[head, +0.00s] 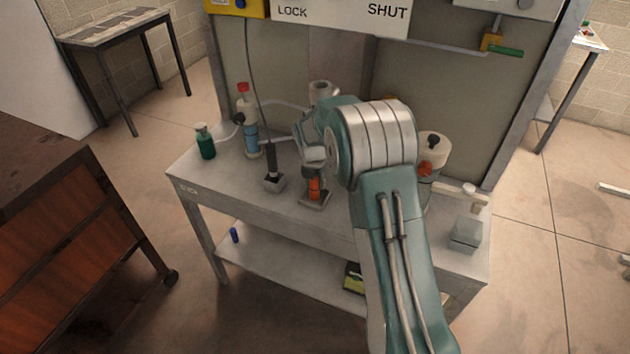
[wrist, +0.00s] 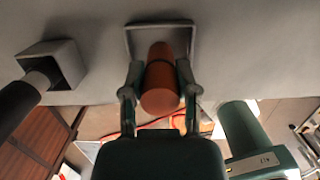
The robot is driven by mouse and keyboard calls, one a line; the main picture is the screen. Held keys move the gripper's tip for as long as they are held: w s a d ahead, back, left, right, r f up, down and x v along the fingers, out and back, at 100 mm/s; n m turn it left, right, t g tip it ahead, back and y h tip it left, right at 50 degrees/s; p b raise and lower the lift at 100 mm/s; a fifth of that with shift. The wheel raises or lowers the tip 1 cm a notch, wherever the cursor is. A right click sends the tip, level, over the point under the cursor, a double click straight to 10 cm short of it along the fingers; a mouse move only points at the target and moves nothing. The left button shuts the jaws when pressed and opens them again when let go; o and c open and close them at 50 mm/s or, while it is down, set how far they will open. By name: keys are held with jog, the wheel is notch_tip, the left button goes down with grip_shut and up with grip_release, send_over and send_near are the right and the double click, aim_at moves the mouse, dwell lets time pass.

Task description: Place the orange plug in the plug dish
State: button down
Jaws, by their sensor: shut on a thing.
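The orange plug (head: 314,187) is upright between the fingers of my gripper (head: 314,178). In the wrist view the plug (wrist: 161,80) is an orange cylinder with a dark band, and the gripper (wrist: 160,90) is shut on it from both sides. The plug dish (head: 322,203) is a shallow grey square tray with a raised rim on the bench. In the wrist view the dish (wrist: 190,27) lies around the plug's far end. I cannot tell whether the plug touches the dish floor.
A square grey socket (head: 274,184) with a dark handle stands left of the dish. A green bottle (head: 205,142) and a red-capped bottle (head: 249,128) stand further left. A white canister (head: 432,150) and a grey box (head: 466,233) are to the right. The bench's front edge is close.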

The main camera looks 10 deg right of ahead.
jog(key=shift+c, duration=1.8)
grip_release()
jog(key=shift+a, duration=0.1)
jog(key=r, duration=0.5)
jog(key=s+r, duration=0.1)
jog(key=r, duration=0.1)
jog(key=shift+a+r, duration=0.3)
